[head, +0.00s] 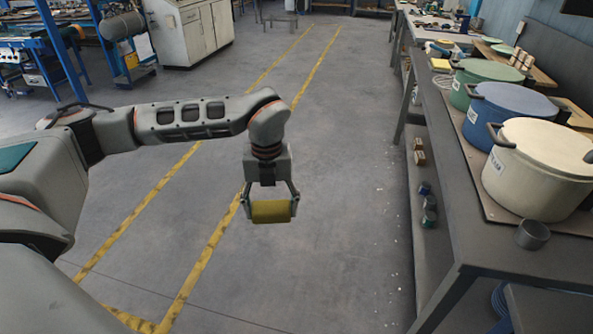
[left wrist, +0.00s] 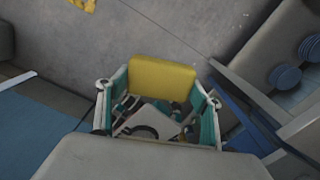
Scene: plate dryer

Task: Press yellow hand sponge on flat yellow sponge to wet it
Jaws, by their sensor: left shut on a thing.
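My left gripper (head: 270,207) is shut on the yellow hand sponge (head: 271,212), one finger at each end of it. It holds the sponge in the air over open floor, left of the workbench. In the left wrist view the sponge (left wrist: 162,79) spans the far ends of the two fingers. My right gripper is not in view.
The long workbench (head: 450,175) stands on the right. Cream (head: 535,165), blue (head: 505,118) and green (head: 482,78) lidded pots stand along it. A small grey cup (head: 532,235) is near its front. The floor between my arm and the bench is clear.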

